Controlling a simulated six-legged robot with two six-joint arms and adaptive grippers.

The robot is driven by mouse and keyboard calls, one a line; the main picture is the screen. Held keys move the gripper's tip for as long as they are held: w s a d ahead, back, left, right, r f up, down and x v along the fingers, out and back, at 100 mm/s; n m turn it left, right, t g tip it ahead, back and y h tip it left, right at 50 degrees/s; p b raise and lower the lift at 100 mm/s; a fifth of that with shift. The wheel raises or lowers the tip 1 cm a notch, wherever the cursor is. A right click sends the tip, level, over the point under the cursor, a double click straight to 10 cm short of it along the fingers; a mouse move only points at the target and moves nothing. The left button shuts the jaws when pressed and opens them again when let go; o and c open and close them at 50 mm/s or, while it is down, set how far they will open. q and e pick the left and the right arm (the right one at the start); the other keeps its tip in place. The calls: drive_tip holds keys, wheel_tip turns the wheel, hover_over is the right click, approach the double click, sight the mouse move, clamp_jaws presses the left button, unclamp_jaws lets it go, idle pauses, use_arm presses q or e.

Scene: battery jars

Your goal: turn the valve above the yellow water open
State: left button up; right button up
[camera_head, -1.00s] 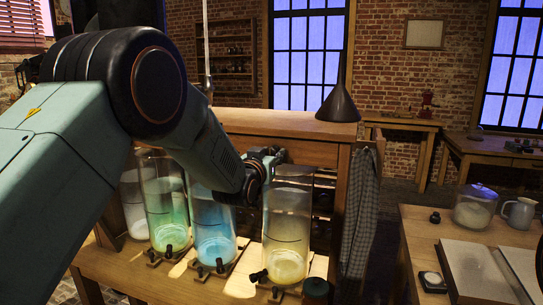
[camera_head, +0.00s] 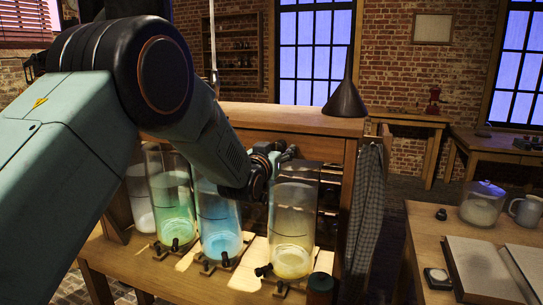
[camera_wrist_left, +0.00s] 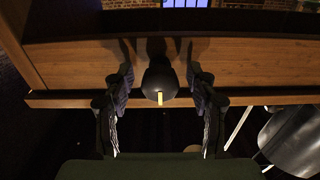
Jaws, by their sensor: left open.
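The glass jar of yellow water (camera_head: 294,225) stands at the right end of the row of jars in the head view. My left gripper (camera_head: 290,154) is at the top of this jar, in front of the wooden cabinet; its fingers are small and partly hidden there. In the left wrist view, my left gripper (camera_wrist_left: 159,88) is open, with one finger on each side of a dark rounded knob (camera_wrist_left: 160,77) with a yellow mark, apparently the valve. The knob is against the wooden front, and I see gaps between it and both fingers. My right gripper is not in view.
Jars of blue (camera_head: 218,222) and green liquid (camera_head: 171,205) stand left of the yellow one, below my left arm. A dark funnel (camera_head: 345,102) stands on the cabinet top. A checked cloth (camera_head: 364,215) hangs at its right side. A side table (camera_head: 425,215) is at right.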

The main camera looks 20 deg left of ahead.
use_arm(q)
drive_tip(key=s, duration=1.1)
drive_tip(key=shift+s+a, duration=0.2)
drive_tip(key=shift+s, duration=0.2)
drive_tip(key=w+m+p, duration=0.1)
drive_tip(key=w, duration=0.2)
drive_tip(key=w+p, duration=0.1)
drive_tip(key=w, duration=0.3)
drive_tip(key=w+m+h+p, duration=0.1)
drive_tip(key=w, duration=0.2)
drive_tip(key=shift+w+d+r+m, duration=0.2)
drive_tip(key=shift+w+r+m, duration=0.1)
drive_tip(key=shift+w, duration=0.05)
drive_tip(key=shift+w+f+p, duration=0.1)
drive_tip(key=shift+w+p, duration=0.2)
drive_tip(key=shift+w, duration=0.4)
drive_tip(key=shift+s, duration=0.15)
